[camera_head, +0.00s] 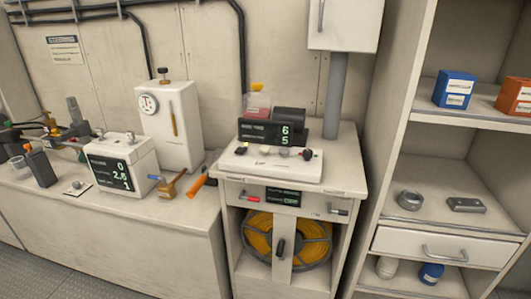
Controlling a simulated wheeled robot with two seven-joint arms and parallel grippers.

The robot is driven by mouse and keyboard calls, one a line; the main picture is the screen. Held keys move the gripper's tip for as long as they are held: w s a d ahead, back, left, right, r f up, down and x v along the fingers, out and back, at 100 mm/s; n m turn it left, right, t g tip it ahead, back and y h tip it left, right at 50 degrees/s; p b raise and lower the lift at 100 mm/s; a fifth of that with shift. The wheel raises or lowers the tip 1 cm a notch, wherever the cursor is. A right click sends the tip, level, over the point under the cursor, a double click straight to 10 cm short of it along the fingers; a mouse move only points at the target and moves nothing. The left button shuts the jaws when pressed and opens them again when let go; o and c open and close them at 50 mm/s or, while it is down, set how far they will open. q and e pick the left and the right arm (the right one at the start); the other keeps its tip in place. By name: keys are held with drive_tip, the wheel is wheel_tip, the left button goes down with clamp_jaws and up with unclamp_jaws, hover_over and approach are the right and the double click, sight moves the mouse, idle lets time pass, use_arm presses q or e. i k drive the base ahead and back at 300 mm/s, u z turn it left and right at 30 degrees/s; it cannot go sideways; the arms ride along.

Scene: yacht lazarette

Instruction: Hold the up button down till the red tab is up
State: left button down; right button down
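A pale control panel (272,164) lies on top of the cabinet at centre, with several small dark and light knobs or buttons on it. Which of them is the up button cannot be told. Behind them a dark display (266,133) reads 6 over 5. A red block with a yellow top (257,103) stands behind the display. I cannot tell which red part is the tab. Neither gripper can be made out in the head view.
On the left bench stand a white box with a display (124,163), a tall gauge box (169,125) and several small tools. A yellow hose coil (285,240) sits in the cabinet. Open shelves (455,188) with boxes stand at right. The floor shows at lower left.

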sight(264, 148)
drive_tip(key=k, duration=1.15)
drive_tip(key=u, duration=0.4)
drive_tip(key=i, duration=0.45)
drive_tip(key=u, duration=1.05)
drive_tip(key=i, duration=1)
drive_tip(key=z, duration=0.65)
drive_tip(key=i, duration=0.85)
drive_tip(key=z, duration=0.9)
